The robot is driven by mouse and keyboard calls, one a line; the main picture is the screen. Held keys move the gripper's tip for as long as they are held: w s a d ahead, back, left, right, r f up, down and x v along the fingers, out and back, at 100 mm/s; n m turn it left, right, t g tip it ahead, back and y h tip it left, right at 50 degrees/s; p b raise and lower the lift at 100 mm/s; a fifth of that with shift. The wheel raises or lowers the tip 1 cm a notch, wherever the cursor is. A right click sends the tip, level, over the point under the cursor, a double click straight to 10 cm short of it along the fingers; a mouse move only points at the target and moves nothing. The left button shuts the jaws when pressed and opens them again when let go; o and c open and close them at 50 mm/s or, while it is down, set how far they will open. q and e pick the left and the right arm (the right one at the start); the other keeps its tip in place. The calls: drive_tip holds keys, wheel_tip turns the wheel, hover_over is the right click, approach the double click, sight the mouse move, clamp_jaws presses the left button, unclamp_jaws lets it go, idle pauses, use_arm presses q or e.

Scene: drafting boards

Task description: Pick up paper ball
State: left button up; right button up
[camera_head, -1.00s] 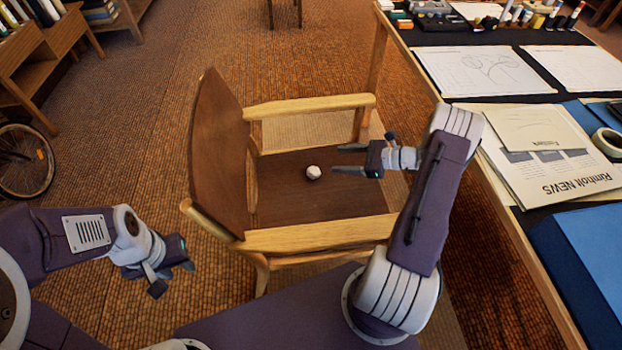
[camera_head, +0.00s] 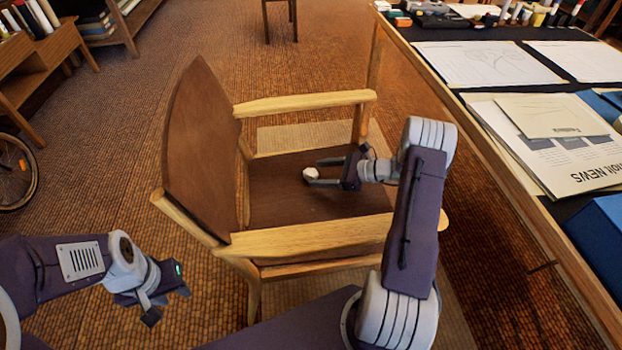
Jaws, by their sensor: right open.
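A small white paper ball (camera_head: 310,173) lies on the brown seat of a wooden armchair (camera_head: 280,203). My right gripper (camera_head: 314,172) reaches in from the right, low over the seat. Its jaws are open, with the paper ball at their tips, between or just in front of them. I cannot tell whether a finger touches the ball. My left gripper (camera_head: 170,299) is at the lower left, outside the chair, away from the ball. Its fingers are seen edge-on, so its opening is unclear.
The chair's armrests (camera_head: 305,103) and backrest (camera_head: 203,150) surround the seat. A drafting table with a newspaper (camera_head: 560,165) and drawing sheets stands at the right. A shelf (camera_head: 30,60) and a wheel (camera_head: 15,170) are at the left. The carpet left of the chair is clear.

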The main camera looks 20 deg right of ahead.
drive_tip(key=x, duration=0.2)
drive_tip(key=shift+w+a+f, duration=0.2)
drive_tip(key=shift+w+a, duration=0.05)
clamp_jaws()
